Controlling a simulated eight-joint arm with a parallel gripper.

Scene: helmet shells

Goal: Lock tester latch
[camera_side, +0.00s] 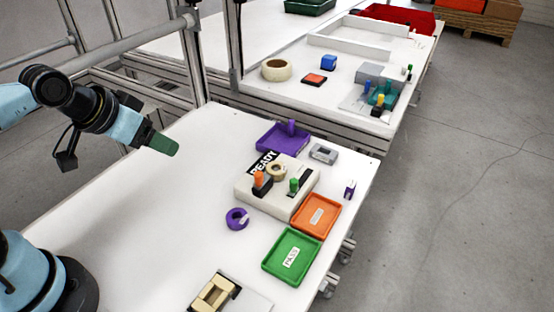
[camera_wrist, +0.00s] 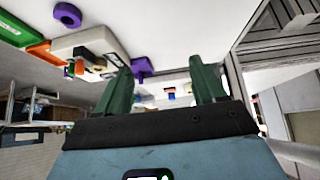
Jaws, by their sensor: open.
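The tester (camera_side: 275,202) is a cream block on the white table, with a black READY label (camera_side: 263,163) at its back left. On its top are an orange knob (camera_side: 259,178), a tan ring (camera_side: 277,171) and a green knob (camera_side: 294,185). I cannot tell which part is the latch or whether it is locked. The tester also shows upside down in the wrist view (camera_wrist: 82,42). My gripper (camera_side: 165,146) is in the air to the left of the tester, well apart from it. Its green fingers are spread and empty in the wrist view (camera_wrist: 163,85).
Around the tester are a purple tray (camera_side: 272,140), a grey block (camera_side: 323,153), a small purple piece (camera_side: 349,189), an orange tray (camera_side: 329,231), a green PASS tray (camera_side: 281,275) and a purple ring (camera_side: 236,219). A tan fixture (camera_side: 214,293) stands in front. The table's left side is clear.

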